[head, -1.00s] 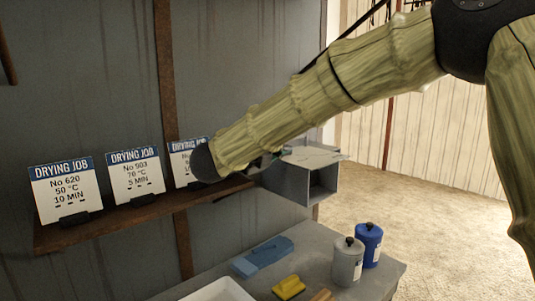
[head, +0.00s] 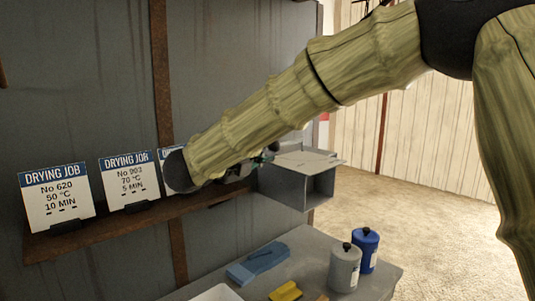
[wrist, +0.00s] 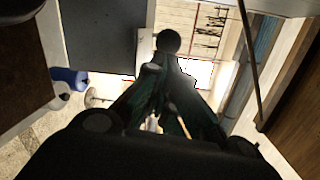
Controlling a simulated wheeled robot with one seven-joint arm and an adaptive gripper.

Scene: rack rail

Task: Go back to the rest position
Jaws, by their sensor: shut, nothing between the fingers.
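My arm reaches across the head view from the upper right toward the shelf, and its wrist end hides part of the third job card. My gripper is mostly hidden behind the arm in the head view; a dark bit of it shows by the grey box (head: 300,180). In the wrist view my gripper (wrist: 165,75) has its fingers drawn together, shut and empty. No rest position is marked in view.
Job cards (head: 57,197) stand on a brown shelf (head: 120,222). Below, a grey table (head: 300,245) holds a grey canister (head: 344,267), a blue canister (head: 365,250), a blue item (head: 257,262) and a yellow item (head: 286,291). Open floor lies at right.

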